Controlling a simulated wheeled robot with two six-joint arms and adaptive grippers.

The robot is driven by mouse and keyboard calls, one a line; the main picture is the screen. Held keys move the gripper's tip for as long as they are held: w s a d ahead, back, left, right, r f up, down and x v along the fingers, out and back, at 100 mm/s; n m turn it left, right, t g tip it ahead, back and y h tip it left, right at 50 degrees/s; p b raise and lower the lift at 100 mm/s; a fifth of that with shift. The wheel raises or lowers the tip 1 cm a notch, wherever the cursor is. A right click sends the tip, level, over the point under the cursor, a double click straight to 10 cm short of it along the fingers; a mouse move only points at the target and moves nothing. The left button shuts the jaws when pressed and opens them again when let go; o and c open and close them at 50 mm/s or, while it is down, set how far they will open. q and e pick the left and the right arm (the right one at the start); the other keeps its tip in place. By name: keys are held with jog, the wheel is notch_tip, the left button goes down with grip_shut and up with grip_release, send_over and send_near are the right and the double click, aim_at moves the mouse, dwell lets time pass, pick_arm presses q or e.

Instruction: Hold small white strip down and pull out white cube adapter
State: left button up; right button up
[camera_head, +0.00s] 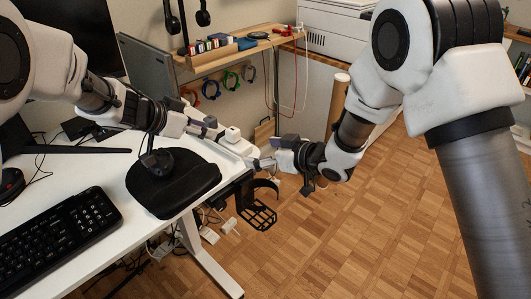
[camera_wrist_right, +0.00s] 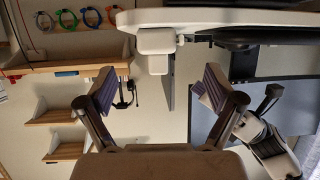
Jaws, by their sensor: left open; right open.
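The small white strip (camera_head: 238,146) lies at the desk's far right corner. The white cube adapter (camera_head: 232,134) stands on it. In the right wrist view, which looks upside down, the strip's end (camera_wrist_right: 155,42) shows at the desk edge with the cube adapter (camera_wrist_right: 157,65) on it. My left gripper (camera_head: 212,129) is open over the strip, left of the adapter; whether it touches the strip is unclear. My right gripper (camera_head: 262,162) is open and empty just off the desk edge, right of the adapter. In its wrist view, the adapter lies beyond the gap between the fingers (camera_wrist_right: 158,88).
A black mouse pad (camera_head: 180,190) and keyboard (camera_head: 55,240) lie on the white desk. A black holder (camera_head: 258,210) hangs below the desk edge. A wooden shelf (camera_head: 240,48) with hanging coloured cables stands behind. Open floor lies to the right.

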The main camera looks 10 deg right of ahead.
aim_at(246, 151)
jog(key=x, duration=0.7)
jog(key=shift+f, duration=0.2)
jog(key=c, duration=1.4)
jog(key=shift+c, duration=0.2)
